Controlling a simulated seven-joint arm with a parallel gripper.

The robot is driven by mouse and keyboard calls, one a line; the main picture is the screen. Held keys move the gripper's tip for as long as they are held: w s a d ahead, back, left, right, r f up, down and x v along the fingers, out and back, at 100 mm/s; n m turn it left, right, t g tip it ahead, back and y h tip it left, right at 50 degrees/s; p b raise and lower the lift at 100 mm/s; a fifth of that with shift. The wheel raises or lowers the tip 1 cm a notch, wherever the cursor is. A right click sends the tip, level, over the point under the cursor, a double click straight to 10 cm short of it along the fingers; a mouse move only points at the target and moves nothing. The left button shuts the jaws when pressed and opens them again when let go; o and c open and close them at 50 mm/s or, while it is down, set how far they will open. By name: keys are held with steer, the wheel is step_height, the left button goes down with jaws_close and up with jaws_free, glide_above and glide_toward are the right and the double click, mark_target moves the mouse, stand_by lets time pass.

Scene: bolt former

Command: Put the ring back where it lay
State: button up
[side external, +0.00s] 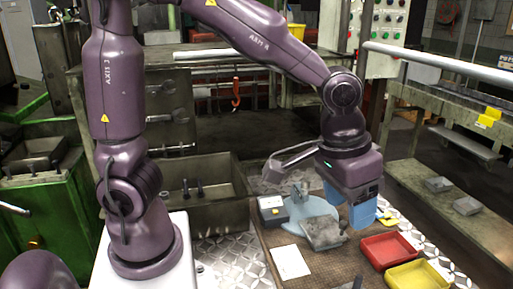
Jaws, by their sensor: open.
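My gripper (362,216) has blue fingers and points down over the right part of the brown work mat (262,240), just behind the red tray. It is open; from this side one finger largely covers the other, and I see nothing held between them. I cannot make out the ring for certain; it is too small or hidden behind the fingers.
A red tray (388,250) and a yellow tray (418,275) stand at the front right. A boxed gauge (272,210) and white paper (289,262) lie left of the cloth. A metal bin (222,209) with bolts stands further left. A railing and bench (450,190) bound the right.

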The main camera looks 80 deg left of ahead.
steer(key=s+a+r+t, duration=0.3)
steer(key=s+a+r, duration=0.4)
steer(key=s+a, duration=0.4)
steer(key=shift+s+y, duration=0.3)
steer(key=shift+y, duration=0.1)
